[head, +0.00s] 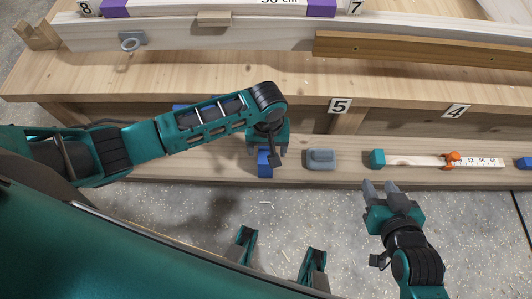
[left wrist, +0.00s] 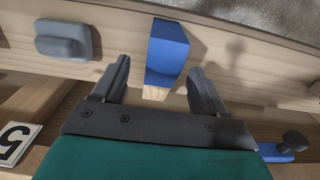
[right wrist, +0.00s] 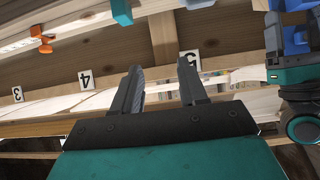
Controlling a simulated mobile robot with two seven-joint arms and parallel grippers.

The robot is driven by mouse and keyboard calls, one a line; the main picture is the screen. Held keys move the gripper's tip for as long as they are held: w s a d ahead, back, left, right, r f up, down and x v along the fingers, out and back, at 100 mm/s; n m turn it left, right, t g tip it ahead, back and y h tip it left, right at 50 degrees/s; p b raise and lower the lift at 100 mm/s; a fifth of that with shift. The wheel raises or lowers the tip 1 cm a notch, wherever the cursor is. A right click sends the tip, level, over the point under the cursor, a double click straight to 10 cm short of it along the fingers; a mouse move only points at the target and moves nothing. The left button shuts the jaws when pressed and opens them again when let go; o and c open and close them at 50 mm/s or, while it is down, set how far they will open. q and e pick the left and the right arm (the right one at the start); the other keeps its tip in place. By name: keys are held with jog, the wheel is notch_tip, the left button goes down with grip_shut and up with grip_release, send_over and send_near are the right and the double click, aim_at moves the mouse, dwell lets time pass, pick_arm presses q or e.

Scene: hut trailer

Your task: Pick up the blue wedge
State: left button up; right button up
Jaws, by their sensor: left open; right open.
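The blue wedge (head: 264,163) lies on the light wooden ledge, partly hidden under my left gripper (head: 267,151) in the head view. In the left wrist view the blue wedge (left wrist: 168,54) shows a blue face and a pale wood end. It appears between the two fingers of my left gripper (left wrist: 159,66), with visible gaps on both sides. The left gripper is open, points down over the ledge and holds nothing. My right gripper (head: 380,188) is open and empty, in front of the ledge and to the right. Its fingers (right wrist: 162,66) show nothing between them.
A grey-blue block (head: 320,159) lies just right of the wedge. Further right are a teal block (head: 377,158) and a ruler strip (head: 420,160) with an orange clamp (head: 453,158). A blue part with a dark knob (left wrist: 293,141) lies near the left gripper. The bench (head: 220,78) rises behind.

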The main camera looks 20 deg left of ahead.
pick_arm(q)
notch_tip(320, 180, down, 5)
jog(key=shift+s+a+b, duration=0.1)
jog(key=shift+a+b, duration=0.05)
jog(key=shift+b, duration=0.85)
jog(key=c, duration=1.1)
jog(key=shift+c, duration=0.4)
jog(key=shift+r, duration=0.15)
